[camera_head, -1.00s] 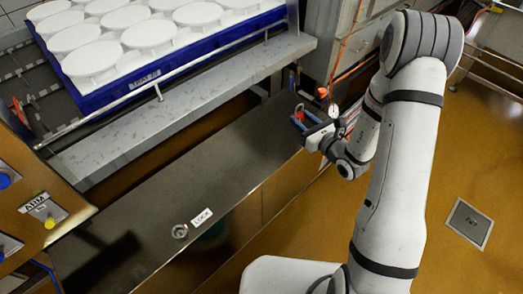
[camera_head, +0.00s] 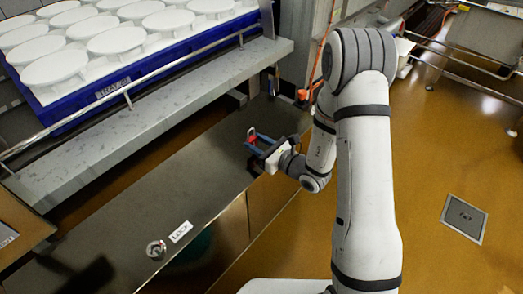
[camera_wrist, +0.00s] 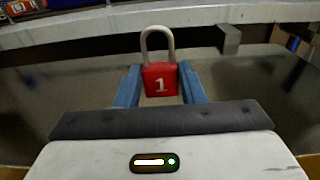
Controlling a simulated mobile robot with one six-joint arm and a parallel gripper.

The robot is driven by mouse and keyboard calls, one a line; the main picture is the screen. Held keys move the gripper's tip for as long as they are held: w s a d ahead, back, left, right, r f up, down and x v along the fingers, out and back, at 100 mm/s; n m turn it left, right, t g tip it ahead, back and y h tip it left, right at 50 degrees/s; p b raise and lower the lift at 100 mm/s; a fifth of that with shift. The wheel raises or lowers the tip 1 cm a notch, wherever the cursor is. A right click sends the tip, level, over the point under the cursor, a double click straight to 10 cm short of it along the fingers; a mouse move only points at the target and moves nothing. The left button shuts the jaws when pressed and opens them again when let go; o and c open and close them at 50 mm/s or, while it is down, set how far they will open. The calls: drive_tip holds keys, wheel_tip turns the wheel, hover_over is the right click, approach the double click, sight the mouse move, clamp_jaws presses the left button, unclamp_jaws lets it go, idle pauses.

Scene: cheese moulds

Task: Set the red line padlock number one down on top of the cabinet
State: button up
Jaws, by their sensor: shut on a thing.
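The red padlock (camera_wrist: 161,83) marked with a white 1 is upright between the blue fingers of my gripper (camera_wrist: 161,88) in the wrist view, its grey shackle up. My gripper (camera_head: 258,142) is shut on it. In the head view the padlock (camera_head: 251,134) is small at the fingertips. The gripper is over the far right part of the dark cabinet top (camera_head: 180,190). I cannot tell whether the padlock touches the surface.
A LOCK label (camera_head: 181,231) and a round metal fitting (camera_head: 156,250) are on the near part of the cabinet top. A grey ledge (camera_head: 150,110) with a blue tray (camera_head: 130,77) of white moulds runs along the back. The middle of the top is clear.

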drive_tip(key=shift+f, duration=1.25)
drive_tip(key=shift+f+b, duration=0.2)
drive_tip(key=shift+b, duration=0.15)
drive_tip(key=o, duration=1)
drive_tip(key=shift+r, duration=0.15)
